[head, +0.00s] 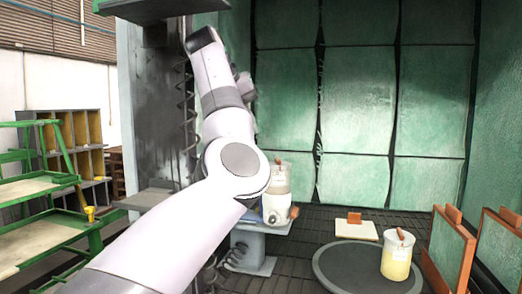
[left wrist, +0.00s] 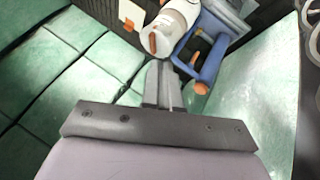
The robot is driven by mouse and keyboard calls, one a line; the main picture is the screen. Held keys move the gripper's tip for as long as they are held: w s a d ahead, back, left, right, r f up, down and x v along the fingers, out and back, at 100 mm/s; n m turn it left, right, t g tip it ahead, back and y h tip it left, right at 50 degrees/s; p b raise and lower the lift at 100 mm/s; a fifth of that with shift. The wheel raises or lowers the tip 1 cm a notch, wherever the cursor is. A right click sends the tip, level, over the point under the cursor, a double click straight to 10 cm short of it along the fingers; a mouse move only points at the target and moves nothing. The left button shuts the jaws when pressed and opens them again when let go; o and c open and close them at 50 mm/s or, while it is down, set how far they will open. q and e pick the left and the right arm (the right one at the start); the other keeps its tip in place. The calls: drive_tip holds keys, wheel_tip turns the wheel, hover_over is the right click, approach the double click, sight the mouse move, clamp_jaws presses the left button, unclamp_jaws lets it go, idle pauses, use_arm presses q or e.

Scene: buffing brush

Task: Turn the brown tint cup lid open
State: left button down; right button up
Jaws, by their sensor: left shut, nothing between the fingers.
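A pale, clear-sided cup (head: 277,183) with a brown piece on top stands on a white unit at the middle of the head view, just right of my elbow. Which part is the lid is too small to tell. A second clear cup (head: 397,258) with yellowish contents and a brown piece on top stands on the dark round plate at the lower right. In the left wrist view my left gripper (left wrist: 160,66) is shut and empty, pointing towards a white cylinder (left wrist: 175,28) with an orange-brown tab. Contact is not visible. In the head view its fingertips cannot be made out.
A blue frame (left wrist: 212,65) with orange parts is beside the white cylinder. A dark round plate (head: 345,272), a cream block (head: 356,229) and brown-edged panels (head: 452,250) are at the right. Green shelving (head: 40,190) stands left; green padded walls (head: 357,100) close the back.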

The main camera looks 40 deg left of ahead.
sight(277, 163)
use_arm(q)
drive_tip(key=p+x, duration=0.2)
drive_tip(key=x, duration=0.8)
use_arm(e)
wheel_tip(277, 163, up, 2)
drive_tip(key=shift+r, duration=0.15)
use_arm(q)
drive_tip(key=shift+d+n+y+b, duration=0.2)
drive_tip(key=shift+n+y+b, duration=0.2)
drive_tip(key=shift+n, duration=0.1)
use_arm(e)
drive_tip(key=shift+s+a+f, duration=0.15)
drive_tip(key=shift+s+f, duration=0.15)
drive_tip(key=shift+f, duration=0.2)
use_arm(q)
drive_tip(key=shift+d+n, duration=0.15)
drive_tip(key=shift+n, duration=0.15)
use_arm(e)
drive_tip(key=shift+s+a+f, duration=0.15)
drive_tip(key=shift+s+f, duration=0.05)
drive_tip(key=shift+f, duration=0.1)
